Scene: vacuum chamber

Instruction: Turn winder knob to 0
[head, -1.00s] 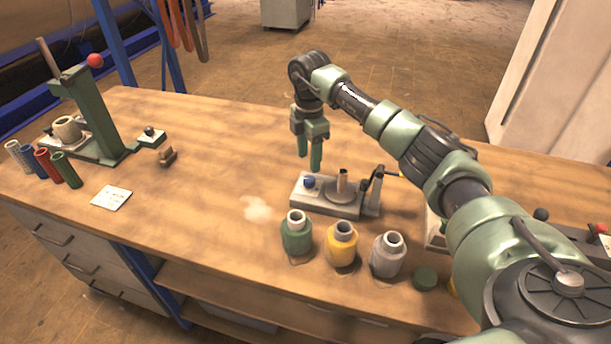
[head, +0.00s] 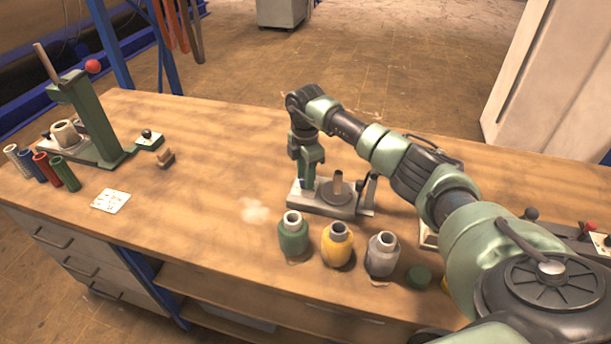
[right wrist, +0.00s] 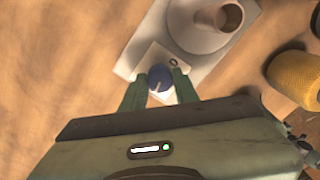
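The winder is a small grey base (head: 322,205) with a short brown spindle on a round disc and a dark crank at its right end. Its blue winder knob (right wrist: 160,77) has a pale pointer line and sits on a white dial plate (right wrist: 163,95). In the head view the knob is mostly hidden by my right gripper (head: 308,180). In the right wrist view the two green fingers of my right gripper (right wrist: 159,82) stand on either side of the knob, open; I cannot tell if they touch it. My left gripper is not in view.
Green (head: 293,238), yellow (head: 337,245) and grey (head: 382,256) jars stand in front of the winder. A green press (head: 95,120) and several coloured tubes are at the left, with a white card (head: 111,201) nearby.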

